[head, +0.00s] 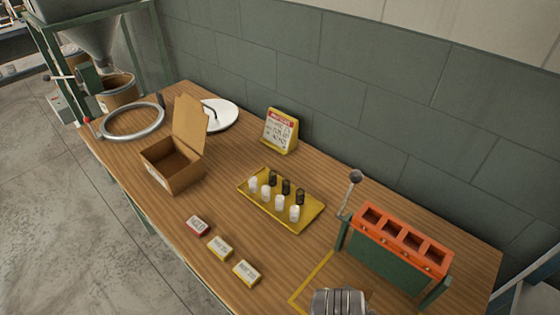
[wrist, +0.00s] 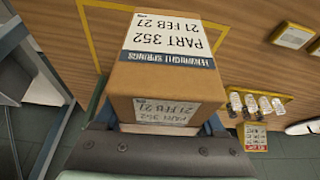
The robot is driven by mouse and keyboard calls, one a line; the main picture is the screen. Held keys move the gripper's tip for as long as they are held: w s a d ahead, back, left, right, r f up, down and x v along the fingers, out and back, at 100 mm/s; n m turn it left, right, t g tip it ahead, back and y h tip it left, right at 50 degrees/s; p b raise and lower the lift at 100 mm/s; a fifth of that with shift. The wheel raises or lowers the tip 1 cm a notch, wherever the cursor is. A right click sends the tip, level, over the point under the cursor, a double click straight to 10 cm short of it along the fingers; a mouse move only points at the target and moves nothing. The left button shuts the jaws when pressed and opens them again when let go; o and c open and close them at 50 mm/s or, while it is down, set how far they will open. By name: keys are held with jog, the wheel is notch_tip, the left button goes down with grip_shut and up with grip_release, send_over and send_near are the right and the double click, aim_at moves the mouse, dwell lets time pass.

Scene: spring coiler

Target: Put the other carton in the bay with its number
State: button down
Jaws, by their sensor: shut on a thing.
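My gripper (wrist: 165,122) is shut on a brown cardboard carton (wrist: 122,90) in the wrist view. The carton's white label reads PART 352 and 21 FEB 27, with a blue band along one edge. In the head view my gripper (head: 340,300) is at the bottom edge, over the bench beside a yellow line. The carton is mostly hidden there. A yellow outline (head: 312,283) is marked on the bench; it also shows behind the carton in the wrist view (wrist: 90,40). I cannot tell whether the carton touches the bench. No bay number is readable.
An open, empty cardboard box (head: 172,165) stands at the left. A yellow tray (head: 262,207) holds several white and black pieces. Small labelled boxes (head: 220,247) lie along the front edge. An orange and green lever device (head: 400,240) stands right of my gripper. A sign (head: 280,131) stands behind.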

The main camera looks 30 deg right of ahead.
jog(key=w+a+f+n+t+y, duration=0.1)
jog(key=w+a+f+n+y, duration=0.1)
jog(key=a+n, duration=0.4)
jog(key=w+a+f+n+t+y, duration=0.1)
jog(key=w+a+n, duration=0.4)
jog(key=a, duration=1)
jog(key=shift+a+f+n+t+y, duration=0.3)
jog(key=shift+a+f+n+y, duration=0.15)
jog(key=shift+n, duration=0.35)
jog(key=shift+w+r, duration=0.15)
jog(key=shift+w, duration=0.05)
